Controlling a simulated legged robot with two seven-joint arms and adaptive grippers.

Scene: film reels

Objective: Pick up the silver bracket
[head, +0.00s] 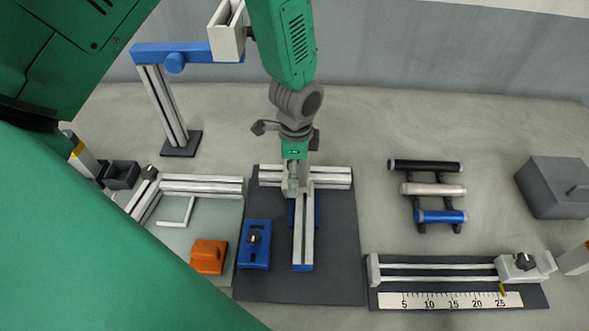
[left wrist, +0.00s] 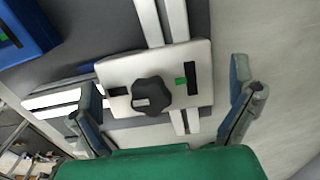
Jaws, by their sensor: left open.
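A silver bracket-like plate (left wrist: 185,72) with a black knob (left wrist: 151,96) sits on crossing silver rails in the left wrist view. In the head view the silver rails (head: 303,235) form a T on a dark mat (head: 335,260), and my left gripper (head: 296,182) hides most of the junction. My left gripper, also in the left wrist view (left wrist: 168,100), is open, with its fingers apart on the plate's two sides. I see no clear contact. A thin silver L-shaped piece (head: 188,212) lies on a pale plate at the left. My right gripper is not in view.
A blue block (head: 254,245) and an orange block (head: 209,257) stand near the T. A post with a blue beam (head: 190,54) rises behind left. Three rollers (head: 432,190), a grey box (head: 556,187) and a ruled slide (head: 440,281) stand right.

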